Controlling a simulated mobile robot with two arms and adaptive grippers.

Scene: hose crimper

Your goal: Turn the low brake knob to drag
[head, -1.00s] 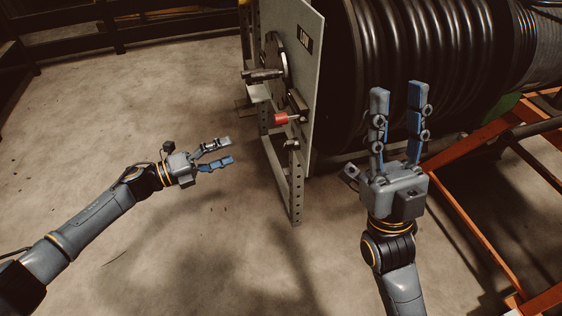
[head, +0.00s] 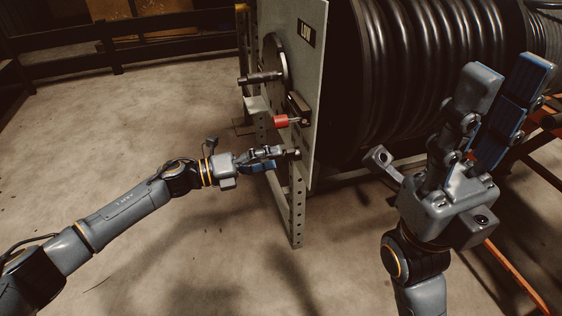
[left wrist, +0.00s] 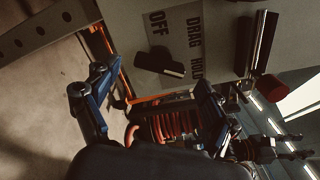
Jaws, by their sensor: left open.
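The low brake knob is a dark bar-shaped knob (left wrist: 160,63) on the grey panel in the left wrist view, beside the printed words OFF, DRAG and HOLD. Its bar lies slightly slanted; I cannot tell which word it points at. In the head view the knob (head: 293,154) shows low on the panel's left face. My left gripper (head: 277,158) is open, its fingertips close to the knob; contact is unclear. In the left wrist view its fingers (left wrist: 150,98) are spread and empty, with the knob above the gap. My right gripper (head: 505,85) is open and empty at the right.
A perforated frame leg (head: 297,205) stands below. A large black hose reel (head: 400,70) is behind. The floor left is clear.

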